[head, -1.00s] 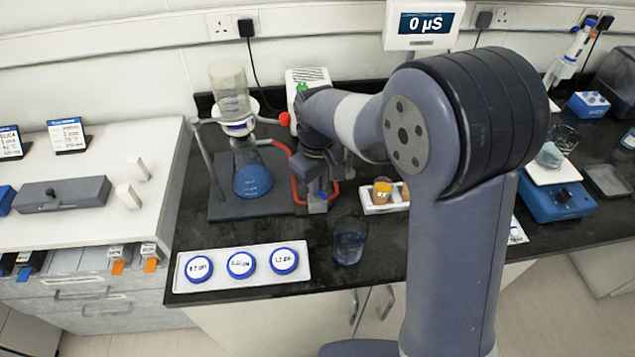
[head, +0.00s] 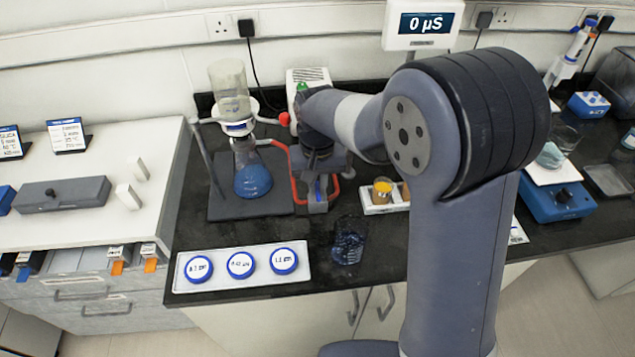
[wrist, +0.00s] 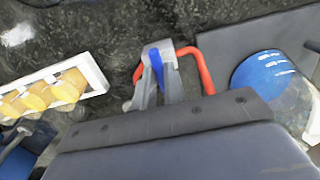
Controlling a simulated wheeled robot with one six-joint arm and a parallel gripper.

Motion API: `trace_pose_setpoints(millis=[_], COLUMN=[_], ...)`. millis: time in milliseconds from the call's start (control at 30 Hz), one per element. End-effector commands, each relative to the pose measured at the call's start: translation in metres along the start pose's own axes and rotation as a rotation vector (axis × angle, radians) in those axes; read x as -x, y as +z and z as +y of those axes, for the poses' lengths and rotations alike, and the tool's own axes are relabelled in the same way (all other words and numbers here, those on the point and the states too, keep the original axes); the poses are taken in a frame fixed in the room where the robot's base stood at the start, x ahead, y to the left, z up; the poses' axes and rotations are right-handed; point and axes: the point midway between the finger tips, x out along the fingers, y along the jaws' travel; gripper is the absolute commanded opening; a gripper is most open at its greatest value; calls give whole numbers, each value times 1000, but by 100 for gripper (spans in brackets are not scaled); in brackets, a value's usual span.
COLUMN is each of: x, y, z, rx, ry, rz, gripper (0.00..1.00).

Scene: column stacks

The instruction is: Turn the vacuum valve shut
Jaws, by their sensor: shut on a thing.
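The vacuum valve is a small grey block with a blue lever (head: 318,188), standing on the dark bench between red hoses. In the wrist view the blue lever (wrist: 157,66) points from the valve body back toward my gripper. My gripper (wrist: 158,85) has its two grey fingers on either side of the lever and is shut on it. In the head view my gripper (head: 318,180) comes down from above, and its body partly hides the valve. The filter flask (head: 252,178) with blue liquid stands left of the valve, with a clear funnel (head: 229,88) above it.
A white tray of amber-filled jars (head: 383,196) stands close right of the valve. A dark glass beaker (head: 349,240) and a white tray with three blue-rimmed discs (head: 241,266) are nearer the front edge. A white pump box (head: 305,80) is behind.

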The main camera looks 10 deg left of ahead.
Motion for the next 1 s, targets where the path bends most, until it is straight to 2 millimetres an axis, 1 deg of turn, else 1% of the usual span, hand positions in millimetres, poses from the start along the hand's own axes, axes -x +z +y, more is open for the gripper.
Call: trace_pose_setpoints(millis=[433,467,700,1000], x=[1,1,1,0], y=[-1,-1,0,0], z=[0,0,0,0], rx=[-11,-11,-10,-9], ry=[-1,-1,-1,0], rz=[3,3,2,1], gripper=[0,12,32,33])
